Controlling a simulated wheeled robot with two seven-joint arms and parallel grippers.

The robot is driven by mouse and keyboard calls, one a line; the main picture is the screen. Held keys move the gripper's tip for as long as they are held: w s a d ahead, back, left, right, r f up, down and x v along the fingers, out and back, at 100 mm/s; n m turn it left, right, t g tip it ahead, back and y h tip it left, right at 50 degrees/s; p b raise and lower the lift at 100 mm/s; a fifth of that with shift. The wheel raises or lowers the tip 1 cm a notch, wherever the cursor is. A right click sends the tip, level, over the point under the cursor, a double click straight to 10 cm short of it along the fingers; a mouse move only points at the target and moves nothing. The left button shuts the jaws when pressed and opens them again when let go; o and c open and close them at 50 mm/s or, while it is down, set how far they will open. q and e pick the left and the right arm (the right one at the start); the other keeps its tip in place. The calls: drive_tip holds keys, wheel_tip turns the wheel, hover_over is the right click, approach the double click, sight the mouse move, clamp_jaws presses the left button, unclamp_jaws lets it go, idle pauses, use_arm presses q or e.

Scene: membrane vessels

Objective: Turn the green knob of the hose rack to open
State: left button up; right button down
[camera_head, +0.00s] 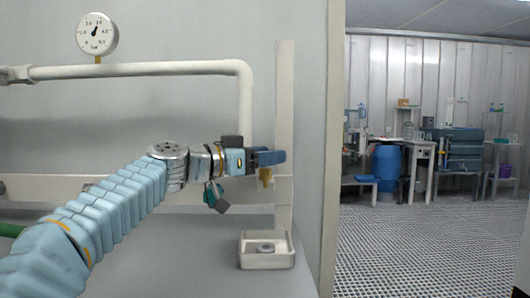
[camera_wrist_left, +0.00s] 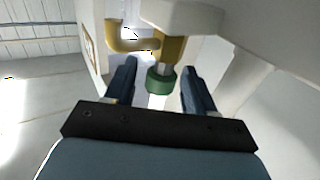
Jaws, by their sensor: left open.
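The green knob (camera_wrist_left: 161,80) shows in the left wrist view, at the end of a brass-coloured fitting (camera_wrist_left: 170,47). My left gripper (camera_wrist_left: 163,88) is open, with one dark blue finger on each side of the knob. Gaps show between the knob and both fingers. In the head view my left gripper (camera_head: 270,157) is at the white upright of the rack (camera_head: 284,120), and a brass part (camera_head: 265,177) shows just below its fingers. The knob itself cannot be made out there. My right gripper is in neither view.
A white pipe (camera_head: 140,69) with a round gauge (camera_head: 97,34) runs above my left arm. A small white tray (camera_head: 267,262) holding a grey round piece stands below the gripper. A teal and grey padlock-like item (camera_head: 215,198) hangs beside the wrist. A wall edge (camera_head: 330,150) stands to the right.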

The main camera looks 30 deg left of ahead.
use_arm(q)
drive_tip(key=c, duration=0.9)
